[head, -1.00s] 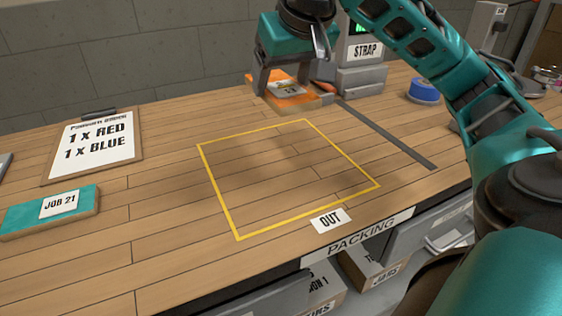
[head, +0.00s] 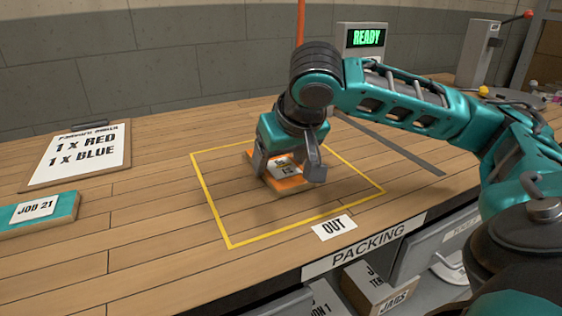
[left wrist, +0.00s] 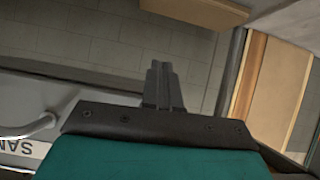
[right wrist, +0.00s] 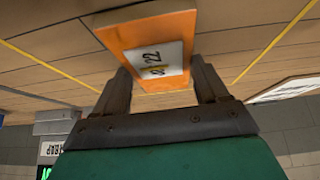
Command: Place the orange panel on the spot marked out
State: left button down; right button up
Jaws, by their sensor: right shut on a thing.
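The orange panel (head: 290,184) with a white label is inside the yellow outline (head: 215,205) on the wooden bench, towards its back. It also shows in the right wrist view (right wrist: 115,35). My right gripper (head: 288,170) is over the panel and shut on it, one finger at each side; the right wrist view shows both fingers (right wrist: 163,85) against its edges. I cannot tell whether the panel touches the bench or is just above it. An OUT label (head: 334,227) lies at the outline's front edge. My left gripper (left wrist: 163,85) has its fingers together, empty, away from the bench.
A clipboard (head: 82,152) and a teal JOB 21 panel (head: 38,209) lie at the left. A dark strip (head: 395,147) crosses the bench at the right, with a READY display (head: 366,38) behind. The front half of the outline is clear.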

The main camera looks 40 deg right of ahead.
jog(key=o, duration=1.6)
jog(key=shift+c, duration=0.2)
pick_arm(q)
jog(key=shift+f, duration=0.1)
jog(key=r+p, duration=0.2)
jog(key=p, duration=0.1)
jog(key=a+r+p, duration=0.1)
jog(key=p, duration=0.1)
jog(key=shift+s+r, duration=0.25)
jog(key=shift+s, duration=0.1)
pick_arm(e)
jog(key=v, duration=1.2)
pick_arm(q)
jog(key=shift+r, duration=0.1)
pick_arm(e)
jog(key=shift+r, duration=0.1)
